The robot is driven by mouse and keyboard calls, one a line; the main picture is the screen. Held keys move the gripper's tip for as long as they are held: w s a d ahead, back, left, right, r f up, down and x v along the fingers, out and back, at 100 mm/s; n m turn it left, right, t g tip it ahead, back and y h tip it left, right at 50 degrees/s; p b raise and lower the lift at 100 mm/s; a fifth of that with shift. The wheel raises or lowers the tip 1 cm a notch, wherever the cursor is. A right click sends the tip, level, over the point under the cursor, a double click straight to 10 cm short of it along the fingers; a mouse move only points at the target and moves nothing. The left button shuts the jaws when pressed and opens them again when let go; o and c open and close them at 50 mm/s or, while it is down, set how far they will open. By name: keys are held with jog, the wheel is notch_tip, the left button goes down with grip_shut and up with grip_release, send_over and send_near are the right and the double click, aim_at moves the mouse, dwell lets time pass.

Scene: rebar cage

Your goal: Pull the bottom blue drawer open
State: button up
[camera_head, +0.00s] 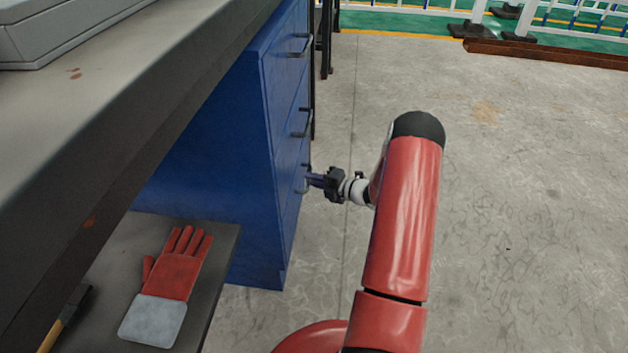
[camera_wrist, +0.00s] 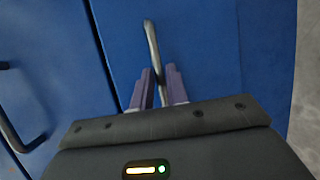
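The blue drawer cabinet (camera_head: 222,165) stands under the grey worktop, with three handled drawers stacked on its front. The bottom drawer (camera_head: 290,215) looks closed or nearly so; its front also fills the middle of the wrist view (camera_wrist: 205,45). Its bar handle (camera_wrist: 152,42) runs between the two purple fingers of my gripper (camera_wrist: 160,78). The fingers are close together on either side of the bar and look shut on it, though contact is partly hidden. In the head view my gripper (camera_head: 314,180) meets the cabinet front at the lowest handle, coming from the right.
The middle handle (camera_head: 302,122) and top handle (camera_head: 301,46) stick out above. A red and grey glove (camera_head: 172,280) lies on a low grey shelf (camera_head: 222,262) at left. The concrete floor (camera_head: 520,200) right of the cabinet is clear, apart from my arm.

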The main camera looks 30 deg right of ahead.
grip_shut()
jog(key=s+d, duration=0.9)
jog(key=d, duration=0.4)
jog(key=s+d, duration=0.9)
jog(key=d, duration=0.5)
jog(key=shift+s, duration=0.3)
jog(key=shift+d, duration=0.1)
jog(key=shift+o, duration=2.1)
grip_release()
jog(key=v, duration=0.7)
jog(key=shift+s+d, duration=0.2)
jog(key=shift+s, duration=0.1)
jog(key=shift+r, duration=0.1)
